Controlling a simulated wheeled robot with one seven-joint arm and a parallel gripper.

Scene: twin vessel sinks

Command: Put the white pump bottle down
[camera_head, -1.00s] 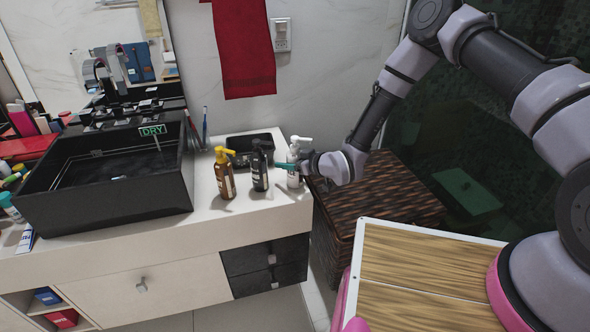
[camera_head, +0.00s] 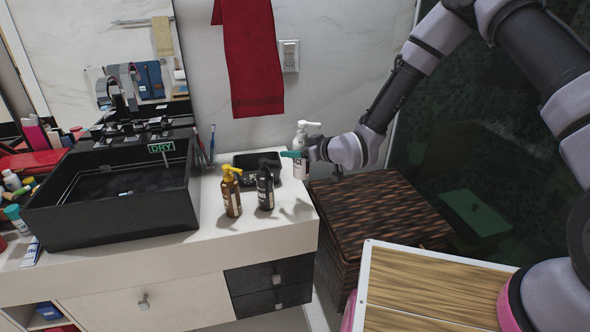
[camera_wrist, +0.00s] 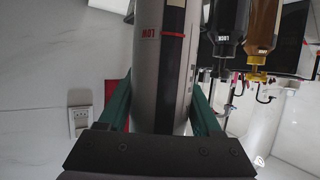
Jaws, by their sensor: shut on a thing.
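The white pump bottle (camera_head: 301,141) is upright at the right end of the white counter (camera_head: 215,262). My gripper (camera_head: 300,154) is shut around its body from the right, with teal fingers. A shadow lies on the counter in front of it, and the bottle appears raised above the surface. In the wrist view the bottle (camera_wrist: 160,62) fills the space between my two green fingers (camera_wrist: 162,112), and that view looks upside down.
An amber bottle with a yellow pump (camera_head: 231,195) and a black pump bottle (camera_head: 265,189) stand just left of the held bottle. A black tray (camera_head: 243,172) lies behind them. A black sink (camera_head: 120,215) is further left. A woven basket (camera_head: 375,205) stands right of the counter.

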